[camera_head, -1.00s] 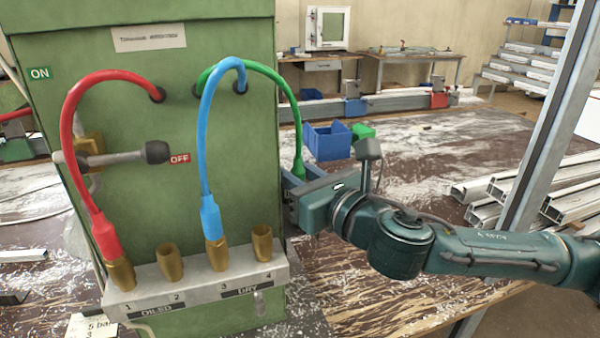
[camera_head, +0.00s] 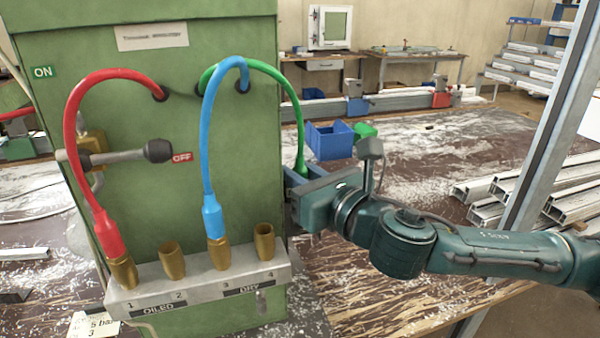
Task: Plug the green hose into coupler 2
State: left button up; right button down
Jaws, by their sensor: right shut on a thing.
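The green hose (camera_head: 290,98) leaves the green cabinet behind the blue hose and arcs down to the right. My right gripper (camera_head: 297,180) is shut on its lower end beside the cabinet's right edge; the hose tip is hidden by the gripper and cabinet. Coupler 2 (camera_head: 172,260) is a brass socket on the grey coupler rail (camera_head: 200,285), with nothing in it. The red hose (camera_head: 72,140) is in coupler 1 (camera_head: 123,272). The blue hose (camera_head: 206,140) is in coupler 3 (camera_head: 219,253). Coupler 4 (camera_head: 264,242) is empty. My left gripper is not in view.
A lever (camera_head: 120,155) with a dark knob sticks out of the cabinet (camera_head: 150,210) above the rail, beside the OFF label. Blue bins (camera_head: 330,140) stand on the table behind my right gripper. Metal profiles (camera_head: 490,200) lie at the right.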

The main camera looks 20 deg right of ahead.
aim_at(300, 156)
pick_arm(q)
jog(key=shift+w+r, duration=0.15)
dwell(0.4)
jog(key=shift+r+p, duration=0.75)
jog(key=shift+p, duration=0.15)
pick_arm(e)
jog(key=shift+r, duration=0.8)
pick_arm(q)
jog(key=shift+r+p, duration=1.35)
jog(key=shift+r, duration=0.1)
pick_arm(e)
jog(key=shift+r, duration=1.3)
